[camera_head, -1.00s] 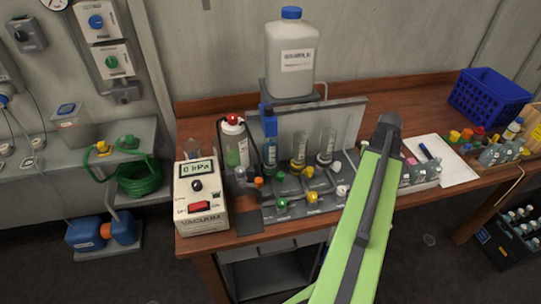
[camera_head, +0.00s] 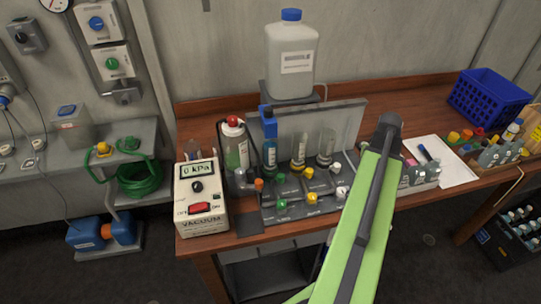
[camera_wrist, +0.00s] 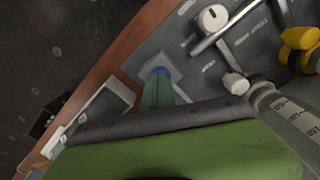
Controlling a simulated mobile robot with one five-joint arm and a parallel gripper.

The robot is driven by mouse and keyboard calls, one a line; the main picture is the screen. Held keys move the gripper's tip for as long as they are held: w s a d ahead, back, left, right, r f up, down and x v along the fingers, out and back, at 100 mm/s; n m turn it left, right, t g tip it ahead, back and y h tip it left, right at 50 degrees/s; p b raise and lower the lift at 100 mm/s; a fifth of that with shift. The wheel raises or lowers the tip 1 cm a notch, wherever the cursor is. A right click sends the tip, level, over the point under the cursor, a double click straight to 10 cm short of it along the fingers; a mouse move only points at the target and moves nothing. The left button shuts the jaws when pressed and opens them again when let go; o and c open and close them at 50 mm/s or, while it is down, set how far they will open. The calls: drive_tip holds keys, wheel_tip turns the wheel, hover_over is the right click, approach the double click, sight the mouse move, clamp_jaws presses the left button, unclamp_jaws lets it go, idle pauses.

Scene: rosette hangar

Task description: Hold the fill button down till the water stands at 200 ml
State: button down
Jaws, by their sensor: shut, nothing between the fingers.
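My gripper (camera_wrist: 161,92) is shut and empty in the wrist view, its tip pointing at a blue button (camera_wrist: 159,71) on the grey panel. The tip overlaps the button, and I cannot tell whether it touches or presses it. In the head view my own green arm hides the gripper and this button. A clear graduated cylinder (camera_wrist: 296,118) with printed marks shows at the right of the wrist view. Several clear cylinders, one of them here (camera_head: 326,147), stand on the panel (camera_head: 300,212) in the head view. Their water levels are too small to read.
A white jug (camera_head: 291,60) with a blue cap stands behind the panel. A vacuum unit (camera_head: 201,197) reading 0 kPa is to its left. Coloured knobs, such as a green one (camera_head: 281,204), crowd the panel. Paper (camera_head: 455,170) and a blue crate (camera_head: 489,96) lie to the right.

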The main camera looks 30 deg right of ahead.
drive_tip(key=shift+w+d+r+p, duration=0.1)
drive_tip(key=shift+r+p, duration=3)
drive_tip(key=shift+r, duration=0.25)
drive_tip(key=shift+f, duration=0.15)
